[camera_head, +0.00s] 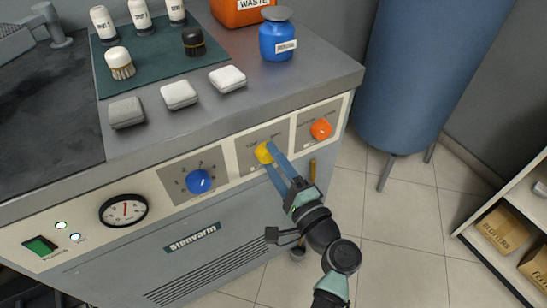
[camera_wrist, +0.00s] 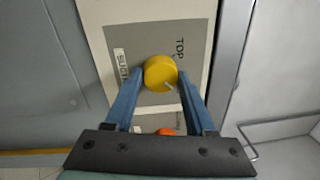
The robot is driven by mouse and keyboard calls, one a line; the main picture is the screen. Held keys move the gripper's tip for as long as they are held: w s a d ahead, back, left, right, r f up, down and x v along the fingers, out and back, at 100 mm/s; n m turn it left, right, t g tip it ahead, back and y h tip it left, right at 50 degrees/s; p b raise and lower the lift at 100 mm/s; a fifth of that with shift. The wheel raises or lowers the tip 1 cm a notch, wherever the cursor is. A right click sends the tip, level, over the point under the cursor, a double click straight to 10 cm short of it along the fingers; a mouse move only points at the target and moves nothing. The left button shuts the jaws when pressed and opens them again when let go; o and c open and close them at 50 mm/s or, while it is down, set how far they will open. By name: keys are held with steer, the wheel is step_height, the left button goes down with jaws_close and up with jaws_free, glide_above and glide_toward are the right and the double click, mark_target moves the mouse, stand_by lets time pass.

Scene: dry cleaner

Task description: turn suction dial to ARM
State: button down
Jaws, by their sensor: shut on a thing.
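The yellow suction dial (camera_head: 264,152) is on a grey panel on the front of the steam press, between a blue dial and an orange dial. In the wrist view the yellow dial (camera_wrist: 158,72) has a white pointer mark on its lower right rim. The word TOP stands beside it, and a partly visible label starting SUCTI is on its left. The ARM mark cannot be read clearly in either view. My gripper (camera_head: 269,156) has its two blue fingers on opposite sides of the dial, shut on it.
The blue dial (camera_head: 199,181) is left of the yellow one, the orange dial (camera_head: 321,129) right. A pressure gauge (camera_head: 123,210) is further left. A blue tank (camera_head: 414,75) stands at right. Pads, bottles and brushes lie on the counter above. The tiled floor in front is mostly clear.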

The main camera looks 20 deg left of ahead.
stand_by(0.5)
steer(key=shift+c, duration=1.2)
jaws_free()
steer(key=shift+d, duration=0.1)
steer(key=p+v, duration=0.1)
steer(key=v, duration=1.2)
steer(key=shift+f, duration=0.1)
